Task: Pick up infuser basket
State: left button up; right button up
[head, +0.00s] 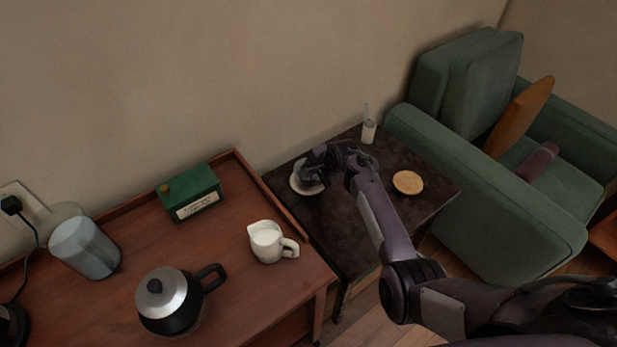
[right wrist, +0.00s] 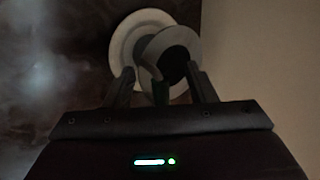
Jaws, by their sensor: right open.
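My right gripper (head: 318,168) is over a pale saucer (head: 299,189) on the dark side table (head: 352,232); in the head view it hides most of what stands there. In the right wrist view the gripper (right wrist: 161,78) is open, with one finger on each side of a pale cup (right wrist: 158,42) on the saucer (right wrist: 122,42). The cup's opening looks dark. I cannot make out the infuser basket clearly. My left gripper is not in view.
A round tan disc (head: 408,182) and a small white holder (head: 369,132) are on the side table. A green armchair (head: 480,190) stands right. The wooden sideboard holds a milk jug (head: 268,240), a kettle (head: 165,302), a green box (head: 190,195) and a glass cylinder (head: 86,247).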

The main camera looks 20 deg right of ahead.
jog(key=shift+w+f, duration=0.15)
jog(key=shift+f, duration=0.05)
jog(key=c, duration=1)
